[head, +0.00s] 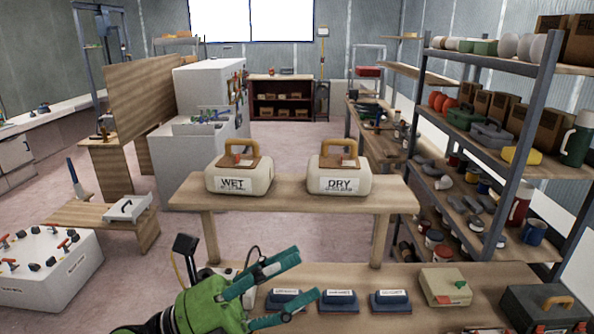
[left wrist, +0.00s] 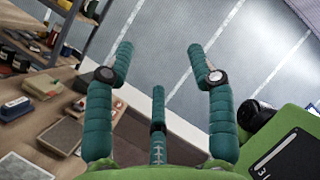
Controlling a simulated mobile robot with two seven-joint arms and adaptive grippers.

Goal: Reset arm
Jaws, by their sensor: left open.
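My left gripper (head: 286,287) is green with teal fingers. It comes in at the bottom of the head view, above the near wooden table, with its fingers apart and pointing right. In the left wrist view the gripper (left wrist: 162,70) is open with nothing between its fingers, and the wall lies behind them. My right gripper is not in view.
Blue labelled blocks (head: 338,300), a cream box (head: 445,287) and a dark toolbox (head: 545,308) sit on the near table. WET (head: 237,173) and DRY (head: 338,173) containers stand on a bench behind. Loaded shelves (head: 545,90) line the right side.

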